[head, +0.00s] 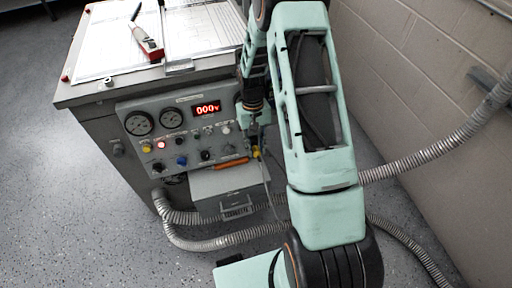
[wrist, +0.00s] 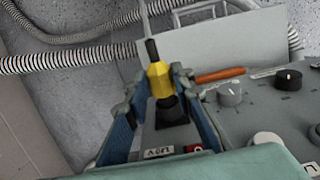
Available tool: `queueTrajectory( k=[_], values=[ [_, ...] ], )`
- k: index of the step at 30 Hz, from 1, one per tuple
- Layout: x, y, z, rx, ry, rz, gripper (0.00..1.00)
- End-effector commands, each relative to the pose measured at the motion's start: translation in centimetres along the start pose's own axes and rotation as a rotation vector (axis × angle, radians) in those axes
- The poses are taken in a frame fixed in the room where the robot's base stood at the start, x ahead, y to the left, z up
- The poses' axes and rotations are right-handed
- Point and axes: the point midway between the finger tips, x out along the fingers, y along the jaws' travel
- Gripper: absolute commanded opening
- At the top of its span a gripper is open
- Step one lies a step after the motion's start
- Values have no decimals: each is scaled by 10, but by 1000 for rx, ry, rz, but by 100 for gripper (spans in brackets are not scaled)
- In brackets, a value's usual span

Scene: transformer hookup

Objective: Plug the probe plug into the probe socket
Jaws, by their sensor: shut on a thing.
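The probe plug (wrist: 158,80) is yellow with a black boot and a thin cable at its top end. My gripper (wrist: 156,90) is shut on it, with one blue-padded finger on each side. In the wrist view the plug's lower end lines up with a black round fitting on a dark square base (wrist: 172,118), which looks like the probe socket. I cannot tell whether they are joined or only overlap in the picture. In the head view a small yellow spot (head: 256,153) shows beside my arm at the panel's right edge; my arm hides most of the gripper there.
The grey cabinet (head: 130,170) has gauges, a red display (head: 207,107) and several knobs. An orange-handled tool (head: 231,163) lies by a shelf (head: 225,182) below the panel. Corrugated conduits (head: 235,238) run low at the front. A block wall (head: 405,80) stands at right.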

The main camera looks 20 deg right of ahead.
Motion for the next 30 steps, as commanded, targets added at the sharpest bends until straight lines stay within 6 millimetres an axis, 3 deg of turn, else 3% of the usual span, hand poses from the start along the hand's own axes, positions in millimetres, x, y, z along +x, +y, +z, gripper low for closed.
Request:
queueTrajectory(
  k=[12,13,18,24,28,30],
  values=[
    [-2,0,-4,0,9,0,0],
    [-2,0,-4,0,9,0,26],
    [-2,0,-5,0,11,0,43],
    [-3,0,-5,0,12,0,42],
    [-3,0,-6,0,13,0,28],
    [-3,0,-6,0,14,0,28]
  ],
)
